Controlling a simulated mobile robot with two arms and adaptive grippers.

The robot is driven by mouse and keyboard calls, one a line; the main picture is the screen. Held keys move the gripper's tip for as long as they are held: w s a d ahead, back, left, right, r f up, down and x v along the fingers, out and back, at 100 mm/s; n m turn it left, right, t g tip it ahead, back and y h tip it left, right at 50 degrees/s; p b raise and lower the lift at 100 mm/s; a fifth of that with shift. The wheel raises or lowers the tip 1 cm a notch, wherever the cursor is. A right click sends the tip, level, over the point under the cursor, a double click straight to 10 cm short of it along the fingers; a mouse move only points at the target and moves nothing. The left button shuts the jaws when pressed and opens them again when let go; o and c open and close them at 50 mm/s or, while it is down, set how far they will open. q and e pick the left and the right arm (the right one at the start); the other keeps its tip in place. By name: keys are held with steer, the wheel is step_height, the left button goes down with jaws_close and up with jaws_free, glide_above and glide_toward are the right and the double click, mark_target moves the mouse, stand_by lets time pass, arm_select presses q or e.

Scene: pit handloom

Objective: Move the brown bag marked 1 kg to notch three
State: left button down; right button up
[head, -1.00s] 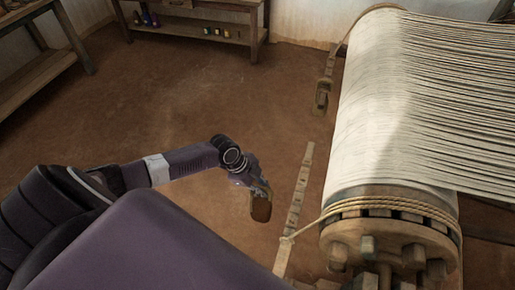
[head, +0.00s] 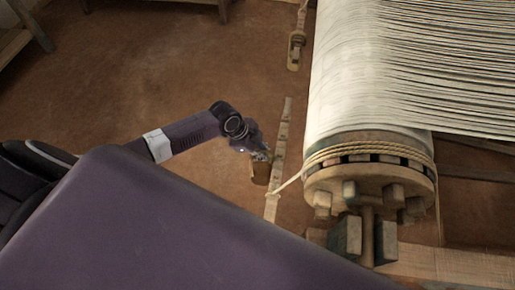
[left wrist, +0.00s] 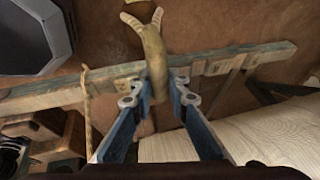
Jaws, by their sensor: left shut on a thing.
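My left gripper (head: 262,155) is shut on a small brown bag (head: 259,172) close beside the notched wooden bar (head: 281,135). In the left wrist view, the two blue-grey fingers (left wrist: 158,98) close on the bag (left wrist: 153,48), which has two pale ear-like ends at its top. The bag crosses in front of the notched bar (left wrist: 275,50); I cannot tell whether it touches it. No weight mark is legible on the bag. My right gripper is out of view.
The cloth beam (head: 345,90) with pale threads stands right of the bar. A rope (head: 290,184) runs from its end to the bar. A wooden toggle (head: 296,48) hangs at the back. Brown floor (head: 150,80) is open at left.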

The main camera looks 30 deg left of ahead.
arm_select(q)
steer(key=shift+w+d+r, duration=0.1)
steer(key=shift+w+d, duration=0.1)
steer(key=shift+d, duration=0.3)
steer(key=shift+w+d, duration=0.2)
steer(key=shift+d, duration=0.25)
steer(key=shift+w+d+b, duration=0.25)
steer(key=shift+w+d, duration=0.05)
steer(key=shift+d, duration=0.65)
steer(key=shift+w+d+b, duration=0.2)
steer(key=shift+w+d, duration=0.05)
steer(key=shift+d, duration=0.7)
steer(key=shift+d+f+b, duration=0.1)
steer(key=shift+f+b, duration=0.75)
steer(key=shift+f, duration=0.35)
steer(key=shift+f, duration=0.25)
